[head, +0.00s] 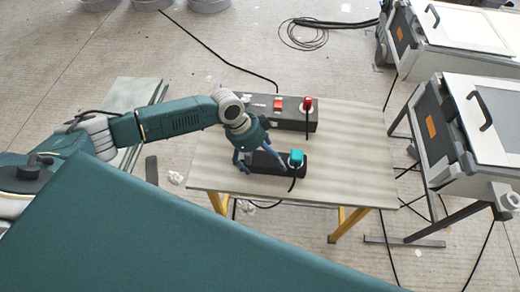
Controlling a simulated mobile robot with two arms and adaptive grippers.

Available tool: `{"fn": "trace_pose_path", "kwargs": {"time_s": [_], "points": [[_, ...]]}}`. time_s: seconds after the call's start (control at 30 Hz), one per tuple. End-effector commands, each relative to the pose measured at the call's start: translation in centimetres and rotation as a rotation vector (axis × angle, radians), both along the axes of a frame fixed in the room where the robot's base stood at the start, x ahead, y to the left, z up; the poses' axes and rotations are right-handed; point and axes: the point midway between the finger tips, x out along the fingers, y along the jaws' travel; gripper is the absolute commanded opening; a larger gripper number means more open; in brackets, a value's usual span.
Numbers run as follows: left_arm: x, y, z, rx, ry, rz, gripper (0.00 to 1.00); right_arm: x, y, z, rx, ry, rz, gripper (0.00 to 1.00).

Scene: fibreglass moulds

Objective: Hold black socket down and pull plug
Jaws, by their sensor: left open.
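The black socket (269,163) lies on the table (352,160) near its front left part. A teal plug (296,158) sits upright at its right end, with a dark cord running down from it over the table's front edge. My left gripper (261,160) reaches down over the left part of the black socket, left of the plug. Its fingers are open and spread around the socket's body; I cannot tell whether they touch it. My right gripper is not in view.
Behind the socket lies a longer black power box (292,113) with a red switch (278,104) and a red plug (307,103). White-lidded machines (490,120) stand at the right. The table's right half is clear. Cables lie on the floor.

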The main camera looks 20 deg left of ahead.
Motion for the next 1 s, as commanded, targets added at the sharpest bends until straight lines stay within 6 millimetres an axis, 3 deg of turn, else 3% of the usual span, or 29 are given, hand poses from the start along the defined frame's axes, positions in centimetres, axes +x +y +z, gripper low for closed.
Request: {"fn": "trace_pose_path", "kwargs": {"time_s": [0.23,0.57,0.9,1.0], "points": [[0.2,-1.0,-2.3,-0.001,0.001,0.001,1.00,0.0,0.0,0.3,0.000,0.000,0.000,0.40],[0.3,-1.1,-2.7,-0.001,0.000,0.000,1.00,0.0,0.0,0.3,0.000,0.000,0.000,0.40],[0.3,-1.1,-2.6,-0.001,0.000,0.000,0.34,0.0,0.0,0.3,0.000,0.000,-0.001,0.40],[0.3,-1.1,-2.6,-0.001,0.000,0.000,0.33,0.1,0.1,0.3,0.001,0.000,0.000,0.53]]}}
